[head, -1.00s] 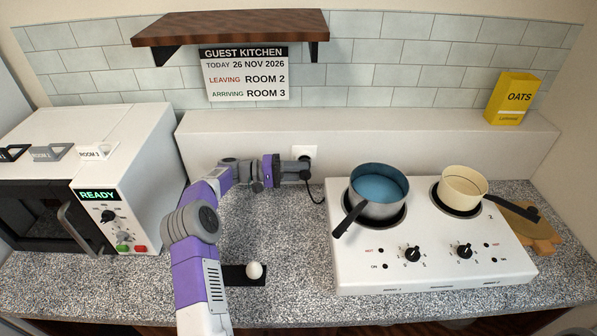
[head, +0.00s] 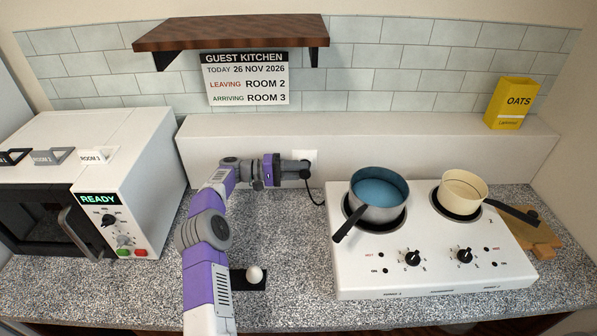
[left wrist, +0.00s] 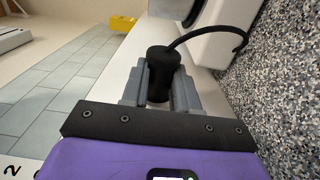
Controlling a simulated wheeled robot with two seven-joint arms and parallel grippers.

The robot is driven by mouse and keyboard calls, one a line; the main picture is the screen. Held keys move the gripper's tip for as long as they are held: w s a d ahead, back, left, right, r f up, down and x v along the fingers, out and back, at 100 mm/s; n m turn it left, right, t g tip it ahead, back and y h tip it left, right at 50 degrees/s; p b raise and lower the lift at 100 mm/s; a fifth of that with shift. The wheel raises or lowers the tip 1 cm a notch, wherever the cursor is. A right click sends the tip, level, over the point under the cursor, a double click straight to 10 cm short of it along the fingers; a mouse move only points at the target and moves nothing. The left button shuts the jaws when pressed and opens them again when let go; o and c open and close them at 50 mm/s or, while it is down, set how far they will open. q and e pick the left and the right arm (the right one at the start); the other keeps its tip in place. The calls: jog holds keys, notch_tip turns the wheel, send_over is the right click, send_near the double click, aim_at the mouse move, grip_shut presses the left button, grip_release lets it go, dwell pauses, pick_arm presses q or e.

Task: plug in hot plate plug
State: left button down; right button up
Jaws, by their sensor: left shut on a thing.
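My left gripper (head: 288,169) is shut on the black hot plate plug (left wrist: 160,72), which shows between the grey fingers in the left wrist view. In the head view the gripper is in front of the low white wall, right at the white socket plate (head: 311,156). The gripper and plug cover the lower part of the plate; I cannot tell whether the plug is seated. A black cord (head: 316,198) hangs from there towards the white hot plate (head: 435,280), and it also arcs across the left wrist view (left wrist: 208,30). My right gripper is not in view.
A blue-filled pan (head: 379,188) and a cream pan (head: 463,186) stand on the hot plate. A microwave (head: 130,150) is at the left. A small black piece with a white ball (head: 254,274) lies on the speckled counter, under my arm. A shelf (head: 235,32) hangs above.

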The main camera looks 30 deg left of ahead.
pick_arm(q)
jog(key=shift+w+a+r, duration=0.1)
jog(key=shift+w+r, duration=0.05)
jog(key=c, duration=1.3)
grip_release()
jog(key=o, duration=0.5)
jog(key=shift+w, duration=0.15)
jog(key=shift+o, duration=0.4)
jog(key=shift+f, duration=0.2)
jog(key=o, duration=0.4)
jog(key=shift+s+d+b, duration=0.45)
jog(key=shift+s+d, duration=0.05)
jog(key=shift+s, duration=0.4)
jog(key=shift+s+d+b, duration=0.5)
jog(key=shift+s+d, duration=0.05)
jog(key=shift+s, duration=0.3)
jog(key=shift+s+d+b, duration=0.45)
jog(key=shift+s+d, duration=0.05)
jog(key=shift+s, duration=0.4)
